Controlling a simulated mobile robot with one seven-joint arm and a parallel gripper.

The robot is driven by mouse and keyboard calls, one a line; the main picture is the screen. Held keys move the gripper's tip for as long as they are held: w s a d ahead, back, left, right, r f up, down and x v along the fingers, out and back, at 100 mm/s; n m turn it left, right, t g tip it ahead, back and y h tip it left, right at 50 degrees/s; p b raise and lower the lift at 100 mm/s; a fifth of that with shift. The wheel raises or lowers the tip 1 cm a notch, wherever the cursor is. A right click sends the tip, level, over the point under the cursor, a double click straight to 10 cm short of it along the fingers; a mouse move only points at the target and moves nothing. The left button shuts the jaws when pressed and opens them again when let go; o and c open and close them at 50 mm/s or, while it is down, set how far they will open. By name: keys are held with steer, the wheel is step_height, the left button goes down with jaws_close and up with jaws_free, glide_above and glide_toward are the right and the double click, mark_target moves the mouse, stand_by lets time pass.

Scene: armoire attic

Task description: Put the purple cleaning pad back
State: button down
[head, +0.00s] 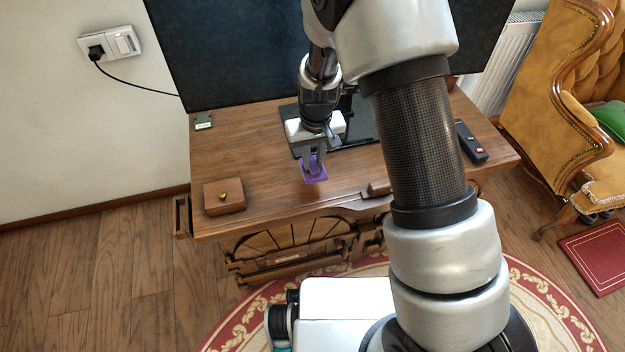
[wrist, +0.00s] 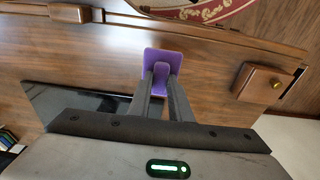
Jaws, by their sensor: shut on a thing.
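The purple cleaning pad (head: 314,171) is held at the fingertips of my gripper (head: 314,158), over the front middle of the wooden cabinet top (head: 258,150). My gripper is shut on the pad. In the wrist view the purple pad (wrist: 163,62) shows between and beyond the two fingers of my gripper (wrist: 162,72). I cannot tell whether the pad touches the wood or is a little above it.
A small wooden box (head: 223,197) with a gold knob stands at the front left of the top. A black device (head: 470,142) lies at the right. The TV (head: 230,60) and its dark base (head: 362,128) stand behind. The wood left of my gripper is clear.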

mark_target(315, 167)
step_height(315, 167, down, 7)
steer(key=shift+r+b, duration=0.1)
steer(key=shift+b, duration=0.65)
steer(key=shift+f, duration=0.25)
steer(key=c, duration=1.6)
jaws_free()
steer(key=shift+r, duration=0.15)
steer(key=r+p, duration=0.1)
steer(key=r, duration=0.3)
steer(key=s+r+p, duration=0.1)
steer(key=r, duration=0.3)
steer(key=r+p, duration=0.1)
steer(key=r, duration=0.3)
steer(key=shift+s+d+r, duration=0.1)
steer(key=shift+s+d, duration=0.05)
steer(key=shift+d, duration=0.05)
